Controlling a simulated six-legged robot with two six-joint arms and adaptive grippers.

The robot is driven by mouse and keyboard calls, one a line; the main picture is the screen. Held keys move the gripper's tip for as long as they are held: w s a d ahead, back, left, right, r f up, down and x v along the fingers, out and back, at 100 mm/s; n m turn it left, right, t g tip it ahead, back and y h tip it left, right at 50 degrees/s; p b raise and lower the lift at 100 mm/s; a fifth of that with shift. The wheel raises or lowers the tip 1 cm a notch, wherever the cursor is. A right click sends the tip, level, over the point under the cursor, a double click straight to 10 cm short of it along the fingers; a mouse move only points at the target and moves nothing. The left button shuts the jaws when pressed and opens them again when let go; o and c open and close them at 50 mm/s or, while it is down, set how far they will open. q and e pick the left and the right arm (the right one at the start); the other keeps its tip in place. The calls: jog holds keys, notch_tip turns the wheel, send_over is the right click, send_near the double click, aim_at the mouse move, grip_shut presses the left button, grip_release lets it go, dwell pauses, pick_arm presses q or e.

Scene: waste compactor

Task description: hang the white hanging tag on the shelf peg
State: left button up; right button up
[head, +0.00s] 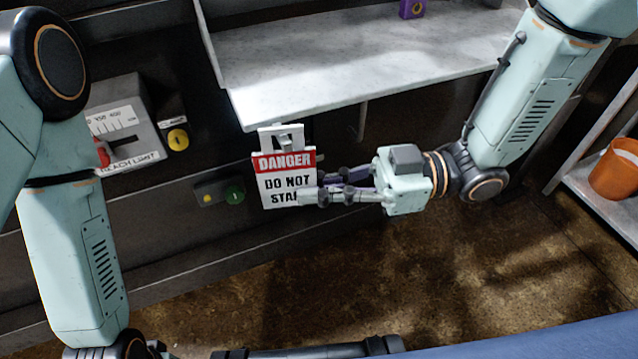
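The white hanging tag (284,190) has a red DANGER band and black DO NOT START lettering, partly covered. It is upright below the front edge of the white shelf (330,60). A small grey piece, seemingly the shelf peg (283,143), shows in the opening at the tag's top; I cannot tell whether it passes through. My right gripper (310,192) comes from the right and is shut on the tag's lower right edge, one finger in front. My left arm comes down at the left; its gripper fingers are out of view below.
A grey control box (128,125) with a red knob and a yellow button (178,139) is on the dark panel at left. A green button (234,194) sits just left of the tag. An orange bucket (615,170) stands on a rack at right.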

jog(key=o, duration=0.5)
jog(key=shift+o, duration=0.2)
jog(key=d, duration=1.2)
jog(key=shift+w, duration=0.3)
